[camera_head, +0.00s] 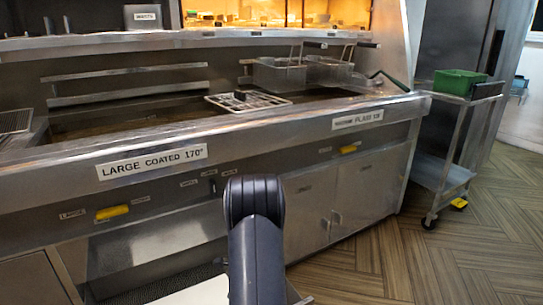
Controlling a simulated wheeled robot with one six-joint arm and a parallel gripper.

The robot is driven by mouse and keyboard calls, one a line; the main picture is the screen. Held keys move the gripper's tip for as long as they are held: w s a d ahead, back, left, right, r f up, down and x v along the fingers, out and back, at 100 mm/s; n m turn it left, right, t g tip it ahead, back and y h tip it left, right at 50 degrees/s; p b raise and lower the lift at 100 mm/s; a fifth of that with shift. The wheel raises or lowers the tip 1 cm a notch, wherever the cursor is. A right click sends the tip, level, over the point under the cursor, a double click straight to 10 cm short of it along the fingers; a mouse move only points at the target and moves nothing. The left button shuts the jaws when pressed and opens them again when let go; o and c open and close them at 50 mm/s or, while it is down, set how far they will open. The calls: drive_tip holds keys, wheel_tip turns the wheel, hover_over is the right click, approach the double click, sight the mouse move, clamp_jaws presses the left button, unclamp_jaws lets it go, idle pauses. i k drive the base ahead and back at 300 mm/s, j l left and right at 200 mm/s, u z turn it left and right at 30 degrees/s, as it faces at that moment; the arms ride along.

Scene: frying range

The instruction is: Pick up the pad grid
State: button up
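The pad grid (248,102) looks like a pale, flat wire rack with a small dark piece on it. It lies across the fryer top near the front edge, in front of the wire baskets. My dark arm rises at the bottom centre, in front of the fryer and well short of the grid. My gripper cannot be made out in this view. Nothing is seen touching the grid.
Two wire fry baskets (290,75) with handles sit behind and right of the grid. The fryer's front panel (230,146) runs across below it. A trolley (438,160) with a green bin (459,83) stands at right. The floor (450,258) at lower right is clear.

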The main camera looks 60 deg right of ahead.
sight(240, 96)
drive_tip(key=z, duration=1.6)
drive_tip(key=i+j, duration=0.05)
drive_tip(key=j, duration=0.05)
